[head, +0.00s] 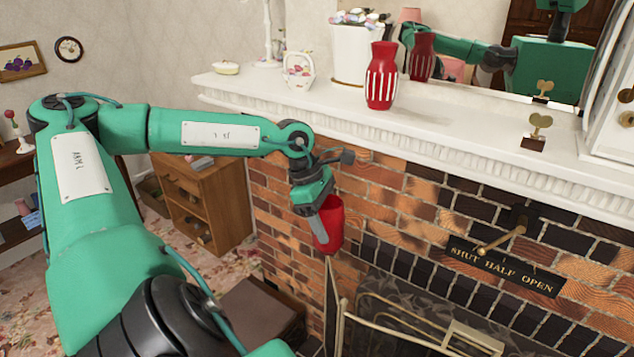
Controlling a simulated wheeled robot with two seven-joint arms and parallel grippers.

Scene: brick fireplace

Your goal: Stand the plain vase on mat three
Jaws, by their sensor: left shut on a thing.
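My left gripper (317,222) is shut on a plain red vase (331,226). It holds the vase in front of the brick wall, below the mantel shelf's edge, with the vase slightly tilted. The far finger is hidden by the vase. A second red vase (381,78), with white vertical stripes, stands on the mantel. I cannot make out any numbered mat in this view. My right gripper is out of view.
The white mantel shelf (455,117) carries a flower pot (354,52), a small basket (299,72) and a brass key-like ornament (537,130). A mirror behind reflects my body. A lever (502,241) and plaque (503,265) are on the bricks. A fire screen stands below.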

